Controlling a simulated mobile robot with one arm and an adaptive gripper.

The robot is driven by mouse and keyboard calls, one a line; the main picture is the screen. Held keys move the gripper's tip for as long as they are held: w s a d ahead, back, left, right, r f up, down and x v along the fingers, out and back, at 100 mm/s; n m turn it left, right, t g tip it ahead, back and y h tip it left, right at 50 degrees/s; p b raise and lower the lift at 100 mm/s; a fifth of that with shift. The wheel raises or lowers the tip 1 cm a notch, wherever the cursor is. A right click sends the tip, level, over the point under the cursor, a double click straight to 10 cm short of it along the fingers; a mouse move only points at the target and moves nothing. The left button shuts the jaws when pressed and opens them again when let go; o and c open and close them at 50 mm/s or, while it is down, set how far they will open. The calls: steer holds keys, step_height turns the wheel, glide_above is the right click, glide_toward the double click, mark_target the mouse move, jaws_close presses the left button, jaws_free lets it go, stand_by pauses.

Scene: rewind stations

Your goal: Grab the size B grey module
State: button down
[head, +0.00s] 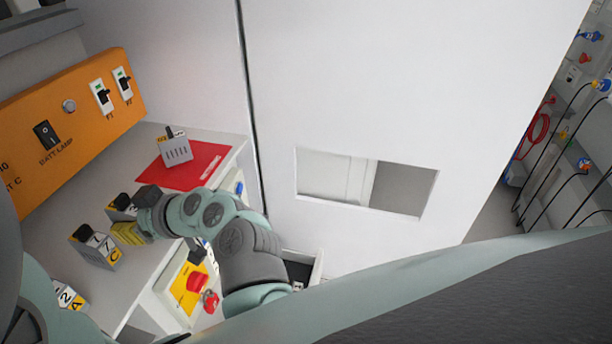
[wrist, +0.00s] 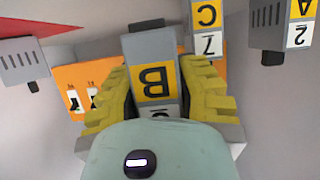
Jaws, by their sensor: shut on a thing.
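The size B grey module (wrist: 152,45) sits between the yellow fingers of my gripper (wrist: 158,85) in the wrist view, its yellow B label facing the camera. The fingers are shut on it, one on each side. In the head view my gripper (head: 126,232) reaches in from the right over the grey bench. The module (head: 118,205) shows only partly there beside the gripper. The lower part of its label is hidden by my gripper in the wrist view. I cannot tell whether it is clear of the bench.
A C 7 module (head: 95,248) stands close by, with a 2 A module (head: 68,296) nearer. Another grey module (head: 175,150) stands on a red mat (head: 205,165). An orange switch panel (head: 70,115) backs the bench. A red stop button (head: 196,281) is beside my arm.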

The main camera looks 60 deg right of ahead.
steer(key=s+a+b, duration=0.1)
steer(key=s+a, duration=0.1)
steer(key=s, duration=0.6)
steer(key=shift+r, duration=0.4)
